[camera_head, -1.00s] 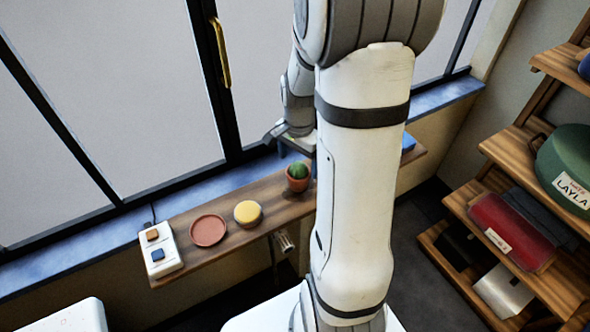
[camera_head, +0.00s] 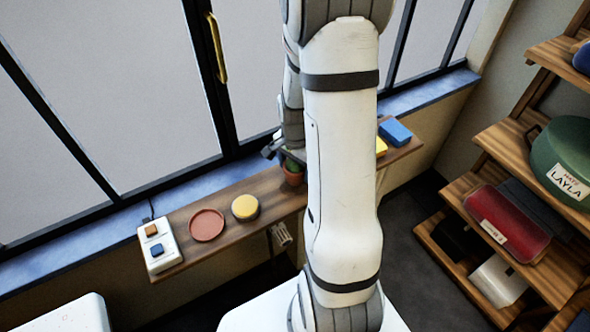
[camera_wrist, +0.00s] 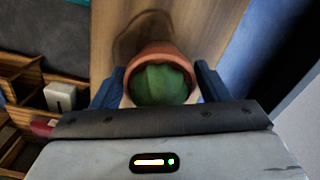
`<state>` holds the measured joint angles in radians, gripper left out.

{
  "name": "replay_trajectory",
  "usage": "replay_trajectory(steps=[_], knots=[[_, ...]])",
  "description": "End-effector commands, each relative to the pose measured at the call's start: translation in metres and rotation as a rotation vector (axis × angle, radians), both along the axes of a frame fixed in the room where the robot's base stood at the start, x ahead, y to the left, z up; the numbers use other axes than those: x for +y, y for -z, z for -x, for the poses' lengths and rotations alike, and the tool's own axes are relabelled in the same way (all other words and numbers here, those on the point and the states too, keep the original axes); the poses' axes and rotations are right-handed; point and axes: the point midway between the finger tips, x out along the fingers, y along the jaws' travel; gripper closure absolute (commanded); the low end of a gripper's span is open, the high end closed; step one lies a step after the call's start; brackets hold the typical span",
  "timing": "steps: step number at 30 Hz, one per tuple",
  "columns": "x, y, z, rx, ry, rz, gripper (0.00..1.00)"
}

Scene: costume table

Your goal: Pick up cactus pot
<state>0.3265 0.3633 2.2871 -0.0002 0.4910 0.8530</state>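The cactus pot is a terracotta pot with a round green cactus (camera_head: 292,176). It stands on the wooden shelf under the window, partly hidden by my gripper and arm in the head view. In the wrist view, the cactus pot (camera_wrist: 160,84) sits between my two blue fingers, seen from above. My gripper (camera_wrist: 160,82) is around the pot, one finger on each side. The fingers look open and very close to the pot's sides; contact is not clear.
On the wooden shelf (camera_head: 270,190) are a yellow round item (camera_head: 245,207), a reddish plate (camera_head: 206,225) and a white switch box (camera_head: 158,245) to the left. A blue box (camera_head: 395,131) and a yellow item (camera_head: 381,146) lie to the right. The window is close behind.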

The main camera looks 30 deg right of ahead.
Motion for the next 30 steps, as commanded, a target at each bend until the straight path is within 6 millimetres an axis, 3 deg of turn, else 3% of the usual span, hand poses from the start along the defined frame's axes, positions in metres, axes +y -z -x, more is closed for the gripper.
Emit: replay_trajectory(steps=[12,22,30], knots=[[0.000,0.000,0.000,0.000,0.001,0.000,0.66],[-0.001,-0.008,-0.001,-0.003,0.001,0.001,0.67],[-0.001,-0.057,-0.001,-0.006,0.002,0.002,0.67]])
